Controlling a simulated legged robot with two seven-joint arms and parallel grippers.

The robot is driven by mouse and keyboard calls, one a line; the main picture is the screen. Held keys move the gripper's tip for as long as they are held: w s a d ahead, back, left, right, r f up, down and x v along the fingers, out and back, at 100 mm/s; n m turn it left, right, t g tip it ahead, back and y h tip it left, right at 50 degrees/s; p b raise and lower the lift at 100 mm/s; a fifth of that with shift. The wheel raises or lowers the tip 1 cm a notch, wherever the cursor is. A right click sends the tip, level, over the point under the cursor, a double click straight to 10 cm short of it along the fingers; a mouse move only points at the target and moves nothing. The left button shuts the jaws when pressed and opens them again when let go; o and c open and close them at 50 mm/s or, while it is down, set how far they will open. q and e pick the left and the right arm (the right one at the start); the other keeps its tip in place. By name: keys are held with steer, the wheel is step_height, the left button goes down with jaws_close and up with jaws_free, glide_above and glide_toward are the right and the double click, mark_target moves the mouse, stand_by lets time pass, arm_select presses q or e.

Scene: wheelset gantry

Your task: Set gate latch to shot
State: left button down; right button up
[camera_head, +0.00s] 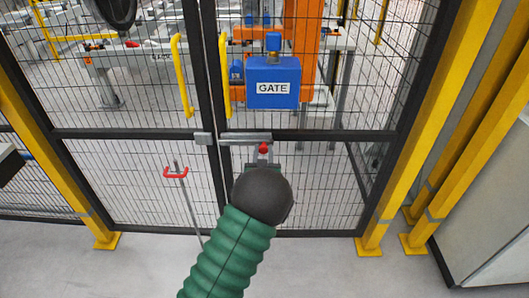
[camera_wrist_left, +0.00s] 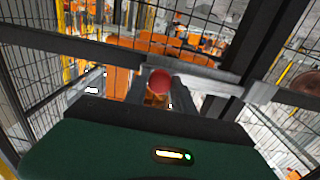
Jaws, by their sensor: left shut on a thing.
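The gate latch (camera_head: 240,137) is a grey bar on the dark middle rail of the right gate leaf. A grey keeper block (camera_head: 203,139) sits on the left leaf beside it; I cannot tell whether the bolt enters it. The latch has a red knob (camera_head: 263,148), which also shows in the left wrist view (camera_wrist_left: 160,81). My left gripper (camera_head: 262,161) is at the knob, shut on the latch handle, with its fingers mostly hidden behind my dark wrist. In the left wrist view the latch bar (camera_wrist_left: 195,72) runs toward the keeper block (camera_wrist_left: 263,92). My right gripper is not in view.
A blue box labelled GATE (camera_head: 273,88) is above the latch. Yellow pull handles (camera_head: 182,75) flank the gate seam. A rod with a red handle (camera_head: 176,173) stands at the left leaf. Yellow posts (camera_head: 405,145) stand at the right. Grey floor is clear in front.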

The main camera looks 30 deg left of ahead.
mark_target(245, 143)
arm_select(q)
steer(key=s+a, duration=0.2)
steer(key=a, duration=0.1)
steer(key=s+a, duration=0.1)
steer(key=a, duration=0.1)
steer(key=shift+s+a, duration=0.15)
steer(key=shift+a, duration=0.1)
steer(key=c, duration=1.4)
jaws_free()
steer(key=shift+r, duration=0.1)
steer(key=shift+o, duration=1.6)
steer(key=shift+s, duration=0.1)
